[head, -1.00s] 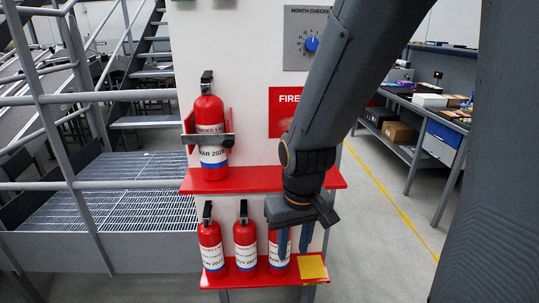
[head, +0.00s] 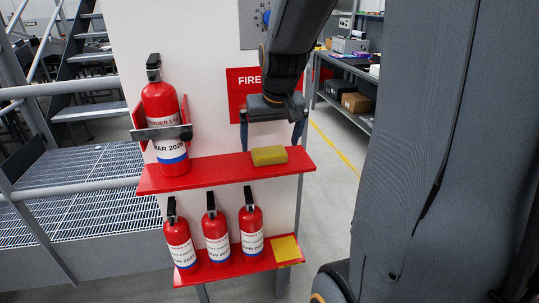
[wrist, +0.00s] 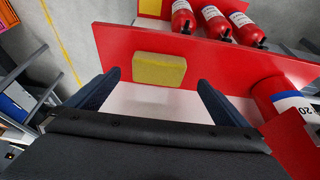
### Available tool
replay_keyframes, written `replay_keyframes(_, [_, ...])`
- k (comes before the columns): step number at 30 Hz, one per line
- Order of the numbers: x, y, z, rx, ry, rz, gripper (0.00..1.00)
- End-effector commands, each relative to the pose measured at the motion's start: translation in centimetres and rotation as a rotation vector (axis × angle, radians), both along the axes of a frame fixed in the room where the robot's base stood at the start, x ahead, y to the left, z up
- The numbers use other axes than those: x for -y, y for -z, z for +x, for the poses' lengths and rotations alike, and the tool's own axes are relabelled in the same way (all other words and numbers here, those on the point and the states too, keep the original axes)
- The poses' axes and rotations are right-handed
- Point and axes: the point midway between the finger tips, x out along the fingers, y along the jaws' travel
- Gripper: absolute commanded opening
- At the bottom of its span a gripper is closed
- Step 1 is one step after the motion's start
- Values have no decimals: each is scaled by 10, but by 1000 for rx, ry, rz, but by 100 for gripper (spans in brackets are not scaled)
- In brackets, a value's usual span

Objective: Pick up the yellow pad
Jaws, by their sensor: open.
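The yellow pad (head: 269,155) is a small, thick block lying near the right end of the upper red shelf (head: 205,177). My gripper (head: 271,134) is open and empty above the pad, pointing down, with one finger toward each end of it. In the wrist view the pad (wrist: 159,69) shows between the two spread fingers and a little beyond them. The fingers do not appear to touch it. The whole top of the pad is visible.
A red fire extinguisher (head: 163,110) stands in a bracket at the left of the upper shelf. Several more, including one (head: 216,230), stand on the lower shelf beside a flat yellow square (head: 286,249). The white panel (head: 208,95) rises behind the shelves.

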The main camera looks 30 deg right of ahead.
Motion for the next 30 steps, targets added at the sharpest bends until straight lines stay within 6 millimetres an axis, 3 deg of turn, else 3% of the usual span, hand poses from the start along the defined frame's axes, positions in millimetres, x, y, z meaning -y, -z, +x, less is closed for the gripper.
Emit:
replay_keyframes(15, [9,44,18,-3,2,1,100])
replay_keyframes(26, [10,50,21,1,2,0,100])
replay_keyframes(30, [10,49,21,1,2,0,76])
